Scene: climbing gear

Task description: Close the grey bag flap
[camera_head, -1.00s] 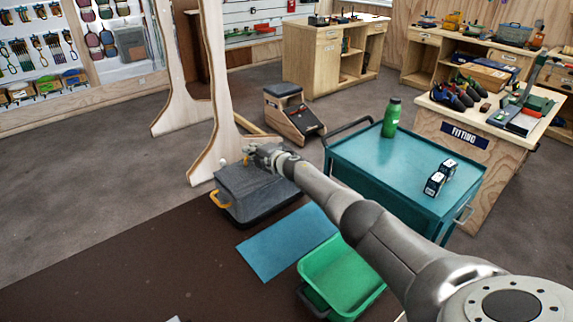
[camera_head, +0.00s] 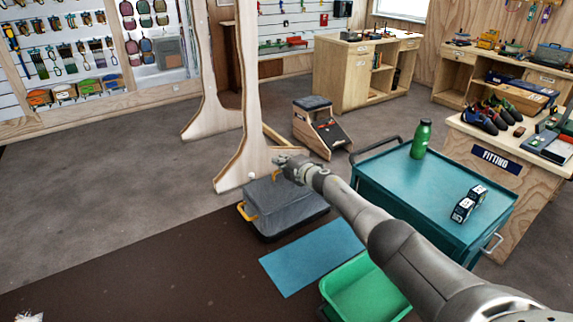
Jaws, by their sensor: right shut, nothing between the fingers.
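The grey bag (camera_head: 290,208) sits on the floor at the edge of the brown mat, below the wooden upright. Its grey top lies roughly flat over the dark body, and a yellow handle (camera_head: 244,211) shows at its left end. My right gripper (camera_head: 280,159) is at the bag's far edge, above the top; it is shut and empty. I cannot tell whether it touches the flap, and my forearm hides part of the bag's far right side. A small pale piece at the bottom left corner may be part of my left arm; my left gripper is not clearly in view.
A teal cart (camera_head: 420,190) with a green bottle (camera_head: 421,139) and two small boxes (camera_head: 468,204) stands right of the bag. A blue mat (camera_head: 310,257) and a green bin (camera_head: 365,290) lie in front. Floor to the left is clear.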

